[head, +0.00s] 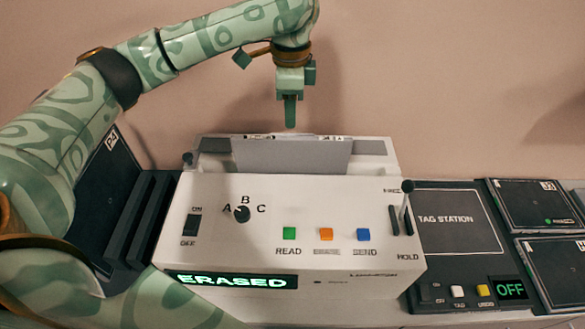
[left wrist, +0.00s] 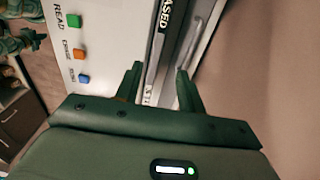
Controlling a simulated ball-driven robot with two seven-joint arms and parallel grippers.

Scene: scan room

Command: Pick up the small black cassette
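A narrow dark strip (left wrist: 158,48) with white lettering ending "ASED" runs along the machine's back slot in the left wrist view. It looks like the top edge of the small black cassette, but I cannot be sure; its body is hidden. In the head view a thin dark strip with white marks (head: 300,137) shows there. My left gripper (head: 290,126) points down just above it. In the left wrist view its fingers (left wrist: 158,72) are apart, one either side of the strip, with nothing held.
The white console (head: 300,205) has a dial, coloured buttons, an "ERASED" display (head: 231,281) and a lever (head: 407,187). Dark slabs stand in a rack (head: 140,215) at left. A tag station (head: 450,220) and flat dark panels (head: 525,205) lie at right. The wall is close behind.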

